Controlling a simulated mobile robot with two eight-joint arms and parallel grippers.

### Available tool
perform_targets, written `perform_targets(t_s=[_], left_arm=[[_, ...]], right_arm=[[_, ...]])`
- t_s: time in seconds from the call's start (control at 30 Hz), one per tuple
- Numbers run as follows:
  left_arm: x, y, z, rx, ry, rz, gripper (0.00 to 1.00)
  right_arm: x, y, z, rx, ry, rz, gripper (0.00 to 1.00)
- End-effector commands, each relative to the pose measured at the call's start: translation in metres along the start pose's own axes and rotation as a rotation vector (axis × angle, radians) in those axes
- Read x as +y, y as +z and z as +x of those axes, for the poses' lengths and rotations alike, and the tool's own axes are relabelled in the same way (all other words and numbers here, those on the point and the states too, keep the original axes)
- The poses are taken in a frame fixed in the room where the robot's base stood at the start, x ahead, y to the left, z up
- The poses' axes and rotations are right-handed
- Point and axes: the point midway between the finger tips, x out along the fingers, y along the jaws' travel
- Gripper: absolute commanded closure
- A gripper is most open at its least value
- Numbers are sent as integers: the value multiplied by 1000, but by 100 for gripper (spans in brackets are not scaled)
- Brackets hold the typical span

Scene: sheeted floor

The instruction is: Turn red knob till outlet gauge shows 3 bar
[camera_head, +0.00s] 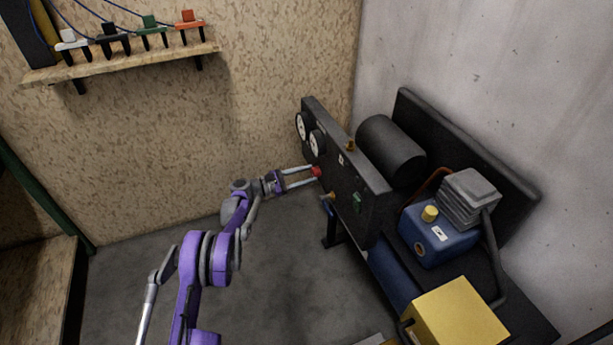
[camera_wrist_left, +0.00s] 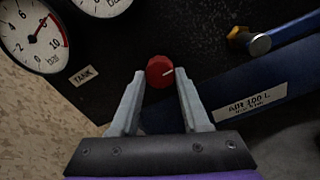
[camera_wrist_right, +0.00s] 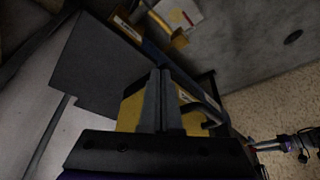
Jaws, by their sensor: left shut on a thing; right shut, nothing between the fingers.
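The red knob (camera_head: 316,171) is on the front of a dark panel (camera_head: 358,195). My left gripper (camera_head: 311,174) is shut on it; in the left wrist view the knob (camera_wrist_left: 160,72) sits between the fingertips, its white mark pointing right. Two round white gauges (camera_head: 303,127) (camera_head: 317,143) are on the panel. In the left wrist view one gauge (camera_wrist_left: 33,38) has its needle near 8, with a TANK label (camera_wrist_left: 83,76) beside it. The other gauge (camera_wrist_left: 100,4) is cut off by the top edge, its needle unreadable. My right gripper (camera_wrist_right: 160,73) is shut and empty.
Right of the panel are a black cylinder (camera_head: 390,150), a blue and grey compressor (camera_head: 440,240) and a yellow box (camera_head: 455,315). A brass fitting with a blue handle (camera_wrist_left: 262,42) is near the knob. A wall shelf (camera_head: 120,65) is upper left. The floor left of the panel is clear.

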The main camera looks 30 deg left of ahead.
Motion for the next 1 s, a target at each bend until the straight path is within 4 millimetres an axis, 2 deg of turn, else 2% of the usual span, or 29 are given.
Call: perform_targets(t_s=[0.5,1.0], left_arm=[[0,-1,0,0,-1,436,100],[0,0,0,0,-1,601,100]], right_arm=[[0,2,7,-2,0,0,100],[0,2,8,-3,0,0,100]])
